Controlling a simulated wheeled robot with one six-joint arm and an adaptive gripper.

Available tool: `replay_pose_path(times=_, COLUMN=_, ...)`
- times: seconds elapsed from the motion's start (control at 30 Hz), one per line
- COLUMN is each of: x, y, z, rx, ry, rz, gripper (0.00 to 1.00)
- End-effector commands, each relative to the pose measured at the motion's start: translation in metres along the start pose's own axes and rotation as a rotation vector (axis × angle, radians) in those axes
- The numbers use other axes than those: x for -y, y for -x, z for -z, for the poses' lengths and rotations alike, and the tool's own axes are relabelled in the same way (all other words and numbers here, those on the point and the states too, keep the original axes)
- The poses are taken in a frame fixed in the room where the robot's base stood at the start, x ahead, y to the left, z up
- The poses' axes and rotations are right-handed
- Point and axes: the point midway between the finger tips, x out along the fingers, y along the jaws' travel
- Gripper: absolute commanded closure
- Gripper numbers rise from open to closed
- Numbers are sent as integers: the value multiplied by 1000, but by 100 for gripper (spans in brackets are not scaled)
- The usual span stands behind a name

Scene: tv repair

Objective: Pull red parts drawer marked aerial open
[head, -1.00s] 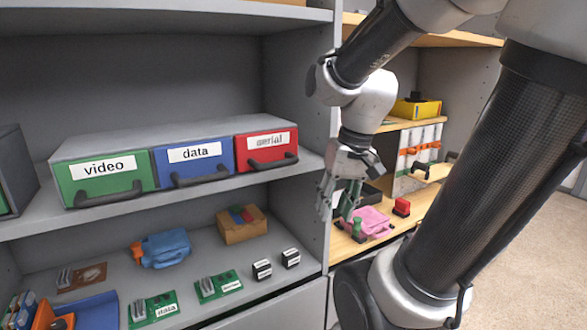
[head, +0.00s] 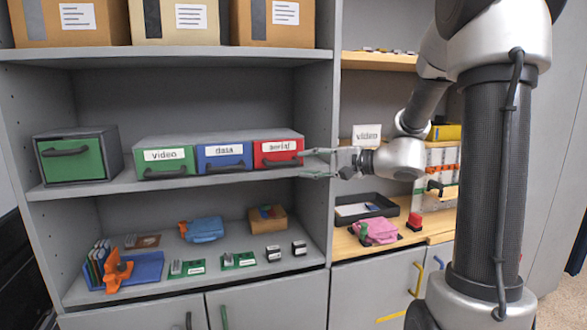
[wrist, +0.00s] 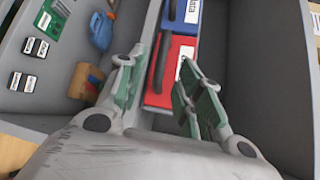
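The red drawer marked aerial (head: 267,157) is the right-hand one of three in a grey unit on the middle shelf. It looks shut, its front level with its neighbours. Its dark bar handle (head: 283,162) runs across the lower front. My gripper (head: 316,164) is open and empty, just right of the drawer front, fingers pointing left toward the handle. In the wrist view the red drawer (wrist: 180,52) and its handle (wrist: 160,62) appear between my two spread green-padded fingers (wrist: 160,92). I cannot tell whether either finger touches the handle.
The blue data drawer (head: 222,162) and green video drawer (head: 165,166) stand to the left. A grey upright panel (head: 318,215) is close to my gripper. The lower shelf holds a blue pouch (head: 205,229), a brown box (head: 267,219) and small boards.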

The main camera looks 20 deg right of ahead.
Motion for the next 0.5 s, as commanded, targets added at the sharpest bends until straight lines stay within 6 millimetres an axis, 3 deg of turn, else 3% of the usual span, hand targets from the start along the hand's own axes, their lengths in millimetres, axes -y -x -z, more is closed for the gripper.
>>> replay_pose_path(times=0.17, x=2, y=-10, z=-2, rx=7, ry=43, rz=10, gripper=65)
replay_pose_path(times=0.5, x=2, y=-64, z=-3, rx=7, ry=43, rz=8, gripper=65)
